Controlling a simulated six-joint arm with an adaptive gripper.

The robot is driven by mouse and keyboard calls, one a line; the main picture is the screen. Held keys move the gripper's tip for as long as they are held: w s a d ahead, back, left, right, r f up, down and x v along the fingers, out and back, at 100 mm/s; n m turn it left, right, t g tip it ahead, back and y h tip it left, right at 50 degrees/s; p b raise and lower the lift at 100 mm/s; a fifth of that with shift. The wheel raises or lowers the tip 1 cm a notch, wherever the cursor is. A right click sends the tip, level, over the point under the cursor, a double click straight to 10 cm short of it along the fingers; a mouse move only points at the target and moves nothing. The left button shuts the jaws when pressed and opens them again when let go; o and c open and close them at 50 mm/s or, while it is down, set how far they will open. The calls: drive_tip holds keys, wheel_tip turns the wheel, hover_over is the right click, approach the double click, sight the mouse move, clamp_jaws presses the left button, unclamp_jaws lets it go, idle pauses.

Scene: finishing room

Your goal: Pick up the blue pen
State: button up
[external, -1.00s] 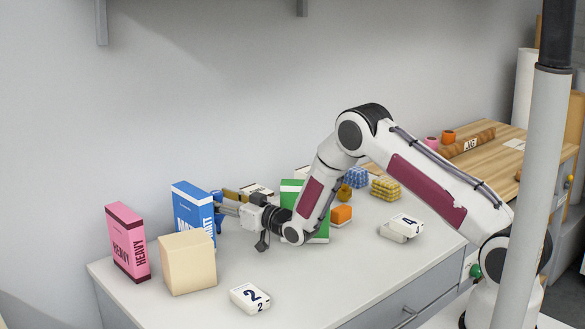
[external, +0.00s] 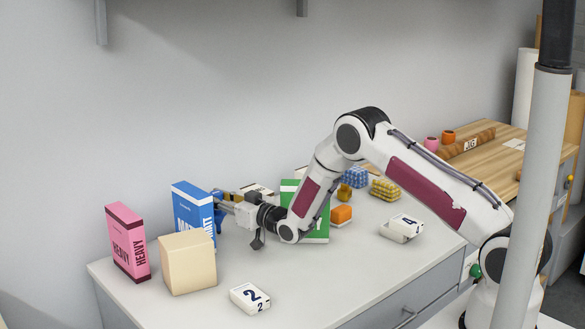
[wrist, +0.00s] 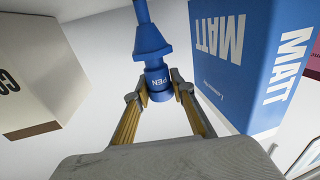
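The blue pen (wrist: 157,82) is a thick stepped body labelled PEN. It stands in front of my gripper in the wrist view, its thin end running off the top of the frame. My gripper (wrist: 160,90) has its two fingers close against both sides of the labelled lower end, shut on it. In the external view my gripper (external: 222,205) is low over the white top, just right of the blue box. Little of the pen (external: 218,219) shows there, beside that box. Whether it is clear of the surface cannot be told.
The blue MATT box (external: 193,210) stands close left of the pen in the external view. A beige box (external: 188,264), a pink HEAVY box (external: 127,243) and a green box (external: 319,220) stand nearby. A white 2 block (external: 249,298) lies in front.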

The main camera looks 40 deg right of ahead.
drive_tip(key=shift+r, duration=0.1)
idle(0.3)
drive_tip(key=shift+r, duration=4.9)
drive_tip(key=shift+r, duration=0.15)
